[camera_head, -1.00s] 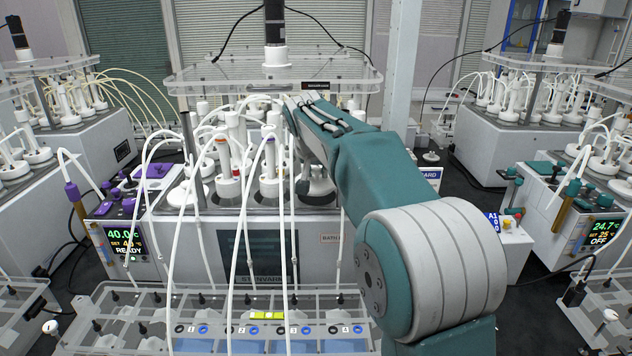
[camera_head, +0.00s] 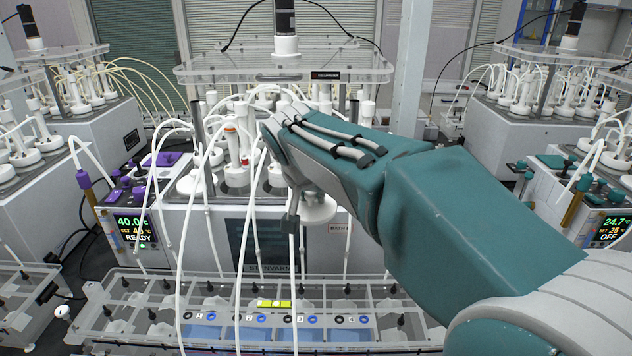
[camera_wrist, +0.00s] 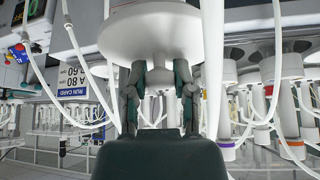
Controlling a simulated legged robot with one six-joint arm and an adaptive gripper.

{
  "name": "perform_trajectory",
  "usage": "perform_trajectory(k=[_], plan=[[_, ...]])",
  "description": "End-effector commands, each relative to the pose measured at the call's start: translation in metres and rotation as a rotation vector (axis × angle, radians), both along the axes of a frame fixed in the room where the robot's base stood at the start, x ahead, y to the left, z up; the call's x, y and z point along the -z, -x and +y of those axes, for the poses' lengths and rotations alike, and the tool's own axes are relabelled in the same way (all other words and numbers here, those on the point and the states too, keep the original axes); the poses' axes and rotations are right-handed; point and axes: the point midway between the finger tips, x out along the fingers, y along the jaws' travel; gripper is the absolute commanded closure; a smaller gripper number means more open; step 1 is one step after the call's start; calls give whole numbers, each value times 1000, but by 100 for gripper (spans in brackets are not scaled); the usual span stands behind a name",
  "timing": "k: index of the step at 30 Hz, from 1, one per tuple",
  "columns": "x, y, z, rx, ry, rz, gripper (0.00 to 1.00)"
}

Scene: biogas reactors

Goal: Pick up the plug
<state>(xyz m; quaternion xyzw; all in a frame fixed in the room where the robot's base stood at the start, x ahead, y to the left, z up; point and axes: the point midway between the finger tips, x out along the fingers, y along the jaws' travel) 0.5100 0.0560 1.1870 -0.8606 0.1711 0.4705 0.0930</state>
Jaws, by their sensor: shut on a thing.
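The plug (camera_wrist: 150,35) is a white piece with a wide round disc, large at the top of the wrist view. My gripper (camera_wrist: 158,72) has its two dark fingers closed on the narrower part, against the disc. In the head view, the white disc of the plug (camera_head: 318,208) shows below my wrist, in front of the reactor bath. My arm hides most of the gripper there, and the plug's far end is out of sight. The plug appears held clear of the bath top.
The reactor bath (camera_head: 190,225) carries several white bottles with tubes. White tubes hang in front of it, close to my gripper. A clear rack (camera_head: 130,300) with numbered ports stands in front. A purple-topped control box (camera_head: 130,225) is at the left, and a clear shelf (camera_head: 220,70) is above.

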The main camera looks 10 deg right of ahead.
Motion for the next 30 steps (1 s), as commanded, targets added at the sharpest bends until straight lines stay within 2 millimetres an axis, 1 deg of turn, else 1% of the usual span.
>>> perform_trajectory(k=[1,3,21,25,30], plan=[[-1,9,4,-3,0,-2,100],[-1,21,9,-4,1,-2,100],[0,118,49,-5,0,-1,100],[0,137,57,-4,0,-2,100],[0,154,64,-4,0,0,100]])
